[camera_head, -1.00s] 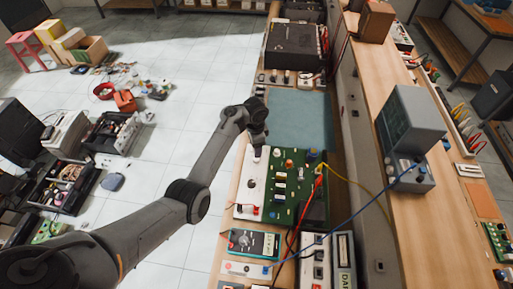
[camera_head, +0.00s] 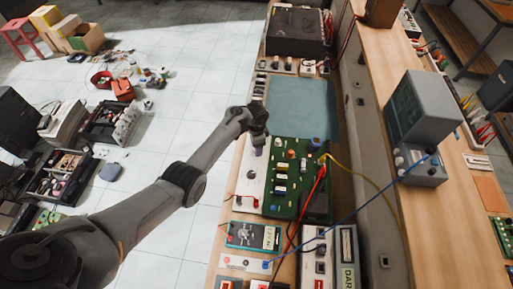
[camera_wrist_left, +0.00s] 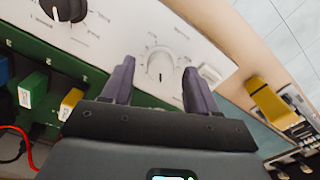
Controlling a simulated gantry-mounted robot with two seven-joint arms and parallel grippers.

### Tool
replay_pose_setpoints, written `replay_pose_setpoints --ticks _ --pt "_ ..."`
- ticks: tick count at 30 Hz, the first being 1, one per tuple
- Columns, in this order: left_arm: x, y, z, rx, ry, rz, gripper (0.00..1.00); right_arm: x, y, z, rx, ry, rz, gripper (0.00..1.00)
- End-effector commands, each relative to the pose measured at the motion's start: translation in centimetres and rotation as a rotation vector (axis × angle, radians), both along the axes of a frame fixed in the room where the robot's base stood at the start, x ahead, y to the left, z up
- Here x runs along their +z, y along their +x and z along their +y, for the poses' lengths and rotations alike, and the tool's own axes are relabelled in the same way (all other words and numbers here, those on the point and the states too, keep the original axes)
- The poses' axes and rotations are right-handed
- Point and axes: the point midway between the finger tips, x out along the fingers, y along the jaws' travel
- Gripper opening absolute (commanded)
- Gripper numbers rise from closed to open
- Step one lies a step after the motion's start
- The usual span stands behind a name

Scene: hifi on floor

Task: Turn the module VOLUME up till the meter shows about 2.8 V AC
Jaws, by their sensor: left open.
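The module is a green circuit board (camera_head: 285,207) with a white control panel (camera_head: 248,186) along its left side, on the bench. My left gripper (camera_head: 258,149) is over the far end of that panel. In the left wrist view my left gripper (camera_wrist_left: 158,68) is open, with its two fingers on either side of a pale round knob (camera_wrist_left: 160,66) with a printed scale. Contact with the knob cannot be told. A teal-edged meter (camera_head: 253,236) lies nearer on the bench; its reading is too small to make out. My right gripper is not in view.
A black knob (camera_wrist_left: 64,8) is farther along the panel. A grey instrument (camera_head: 420,115) stands on the raised shelf at right. A blue-grey mat (camera_head: 302,107) beyond the board is clear.

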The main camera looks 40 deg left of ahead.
Motion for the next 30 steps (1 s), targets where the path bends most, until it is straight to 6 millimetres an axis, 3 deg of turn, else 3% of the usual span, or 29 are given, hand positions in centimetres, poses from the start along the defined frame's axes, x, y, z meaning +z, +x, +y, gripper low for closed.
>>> replay_pose_setpoints --ticks 12,23,26,30 --pt "-0.7 0.0 0.0 0.0 0.001 -0.001 0.59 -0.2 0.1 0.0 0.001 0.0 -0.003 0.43" --pt "-0.7 0.0 0.0 0.0 0.001 -0.001 0.05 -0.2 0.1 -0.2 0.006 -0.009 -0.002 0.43" --pt "-0.6 0.0 0.1 -0.011 0.001 -0.001 0.03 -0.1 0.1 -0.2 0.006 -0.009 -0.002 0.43" --pt "-0.3 0.0 0.2 -0.153 0.002 0.002 0.03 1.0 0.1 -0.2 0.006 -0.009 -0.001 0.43"
